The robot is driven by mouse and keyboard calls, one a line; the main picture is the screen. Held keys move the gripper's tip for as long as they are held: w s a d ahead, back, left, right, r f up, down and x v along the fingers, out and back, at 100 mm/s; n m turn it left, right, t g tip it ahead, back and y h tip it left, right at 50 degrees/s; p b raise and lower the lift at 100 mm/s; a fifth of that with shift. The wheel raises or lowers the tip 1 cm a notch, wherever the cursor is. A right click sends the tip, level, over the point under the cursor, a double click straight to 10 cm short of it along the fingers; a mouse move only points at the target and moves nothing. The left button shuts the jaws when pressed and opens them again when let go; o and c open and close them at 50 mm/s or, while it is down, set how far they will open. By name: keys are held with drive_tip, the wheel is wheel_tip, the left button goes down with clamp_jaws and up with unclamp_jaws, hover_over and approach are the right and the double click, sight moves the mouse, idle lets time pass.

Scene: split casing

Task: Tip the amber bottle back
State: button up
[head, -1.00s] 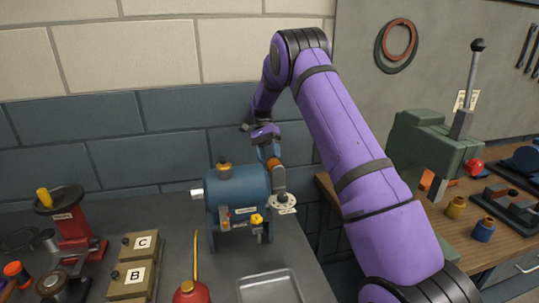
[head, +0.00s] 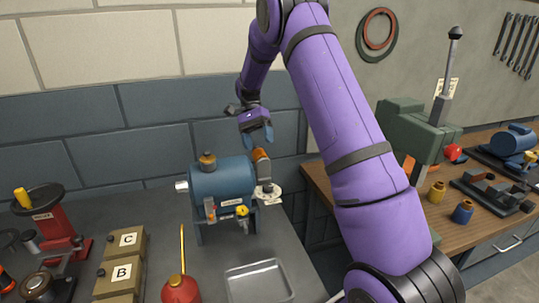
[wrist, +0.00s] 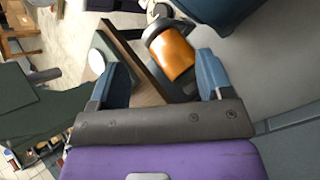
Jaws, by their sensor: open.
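The amber bottle (head: 260,154) stands with its amber part uppermost, on a grey holder at the right end of the blue tank (head: 222,183). It looks slightly tilted, its top toward the left. A pale disc (head: 270,198) is below it. My gripper (head: 258,138) is just above the bottle, fingers pointing down. In the wrist view the amber bottle (wrist: 172,52) lies beyond and between the two spread blue fingers of my gripper (wrist: 164,78), nearer the right one. The fingers look clear of it; the exact gap cannot be told.
A metal tray (head: 258,283) and a red oil can (head: 181,288) stand in front of the tank. Boxes marked B and C (head: 128,241) are at left. A green lever press (head: 415,128) is on the wooden bench at right. The brick wall is close behind.

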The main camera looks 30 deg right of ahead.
drive_tip(key=s+a, duration=0.2)
drive_tip(key=s, duration=0.7)
drive_tip(key=shift+s+f, duration=0.15)
drive_tip(key=shift+s, duration=0.15)
drive_tip(key=shift+o, duration=1.2)
drive_tip(key=shift+s+a, duration=0.1)
drive_tip(key=shift+s, duration=0.05)
drive_tip(key=shift+c, duration=0.3)
drive_tip(key=shift+o, duration=0.9)
drive_tip(key=shift+w+r, duration=0.2)
drive_tip(key=shift+r, duration=0.7)
drive_tip(key=shift+c, duration=0.2)
drive_tip(key=shift+s+r, duration=0.1)
drive_tip(key=shift+r, duration=0.25)
drive_tip(key=c, duration=0.3)
wheel_tip(320, 180, up, 10)
drive_tip(key=shift+a+r, duration=0.1)
drive_tip(key=shift+r, duration=0.1)
